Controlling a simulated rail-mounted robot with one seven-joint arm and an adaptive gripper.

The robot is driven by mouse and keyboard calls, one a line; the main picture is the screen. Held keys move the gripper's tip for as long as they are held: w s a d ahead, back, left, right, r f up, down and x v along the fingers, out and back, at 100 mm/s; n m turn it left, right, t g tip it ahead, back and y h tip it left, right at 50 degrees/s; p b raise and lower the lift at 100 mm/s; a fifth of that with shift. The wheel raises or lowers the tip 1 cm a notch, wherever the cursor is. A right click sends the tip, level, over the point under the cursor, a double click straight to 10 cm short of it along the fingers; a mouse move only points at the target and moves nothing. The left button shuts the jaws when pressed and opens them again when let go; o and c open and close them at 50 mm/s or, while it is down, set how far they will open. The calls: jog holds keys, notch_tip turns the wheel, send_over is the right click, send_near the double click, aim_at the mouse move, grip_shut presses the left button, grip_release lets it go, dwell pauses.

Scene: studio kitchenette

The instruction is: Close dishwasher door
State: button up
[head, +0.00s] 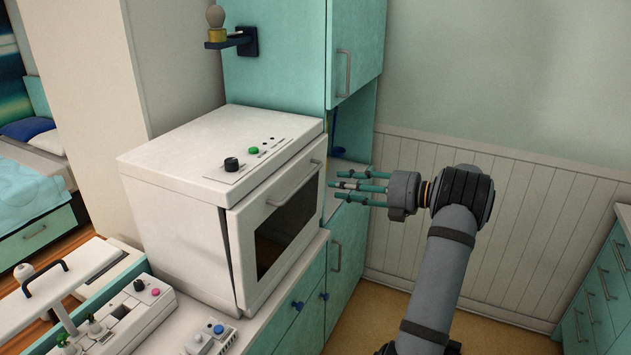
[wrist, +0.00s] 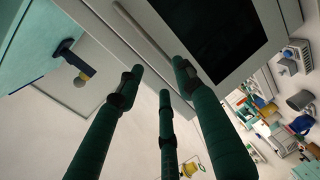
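The dark window (wrist: 215,35) and the handle (wrist: 145,35) also show in the wrist view. My gripper (head: 352,187) is to the right of the door, apart from it in the head view. Its green fingers (wrist: 160,90) are spread and hold nothing.
A teal tall cabinet (head: 300,55) with an open niche stands behind my gripper. Teal lower cabinets (head: 312,300) are under the counter. A wall lamp (head: 228,38) is above the dishwasher. The floor and the panelled wall at right are clear around my arm.

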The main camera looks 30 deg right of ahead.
aim_at(305, 181)
jog(key=p+x, duration=0.3)
jog(key=x, duration=0.6)
jog(key=shift+w+a, duration=0.2)
jog(key=shift+w, duration=0.05)
jog(key=c, duration=0.3)
grip_shut()
dwell(0.3)
